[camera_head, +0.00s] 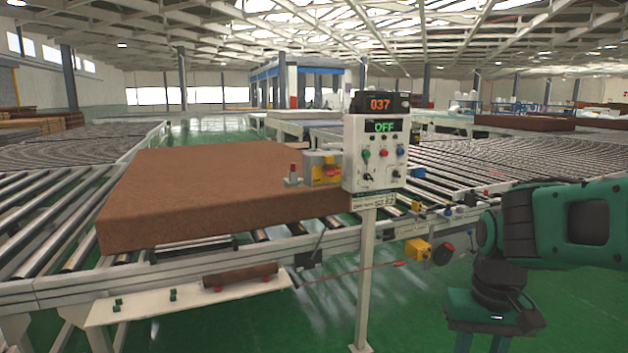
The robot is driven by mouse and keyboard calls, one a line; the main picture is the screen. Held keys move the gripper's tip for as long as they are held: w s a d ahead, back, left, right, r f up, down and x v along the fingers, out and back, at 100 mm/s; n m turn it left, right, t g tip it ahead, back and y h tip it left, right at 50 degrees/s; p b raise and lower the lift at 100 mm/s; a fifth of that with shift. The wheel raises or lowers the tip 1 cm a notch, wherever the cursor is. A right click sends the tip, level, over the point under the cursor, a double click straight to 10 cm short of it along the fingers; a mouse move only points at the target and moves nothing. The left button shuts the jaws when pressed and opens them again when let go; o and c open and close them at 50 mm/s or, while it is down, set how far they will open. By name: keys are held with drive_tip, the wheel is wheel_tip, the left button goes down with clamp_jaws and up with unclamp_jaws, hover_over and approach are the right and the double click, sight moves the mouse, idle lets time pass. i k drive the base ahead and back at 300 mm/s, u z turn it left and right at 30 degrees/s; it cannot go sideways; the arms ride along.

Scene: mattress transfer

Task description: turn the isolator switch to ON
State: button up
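A grey box with a yellow face and a red handle (325,172), which looks like the isolator switch, sits at the conveyor edge just left of the control panel. The handle's exact angle is too small to read. The control panel (352,165) stands on a white post and its green display (384,126) reads OFF. My green arm comes in from the right. My gripper (482,343) hangs at the lower right, pointing down, well apart from the switch and panel. Its fingertips are cut off by the bottom edge, so its opening is unclear.
A brown mattress block (210,185) lies on the roller conveyor left of the panel. A red counter (380,104) reading 037 tops the panel. A yellow box (418,250) and a red cord (350,270) are on the conveyor side. Green floor (410,315) is open between post and gripper.

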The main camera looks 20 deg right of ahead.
sight(331, 171)
drive_tip(key=u, duration=0.05)
drive_tip(key=i, duration=1)
drive_tip(key=z, duration=0.05)
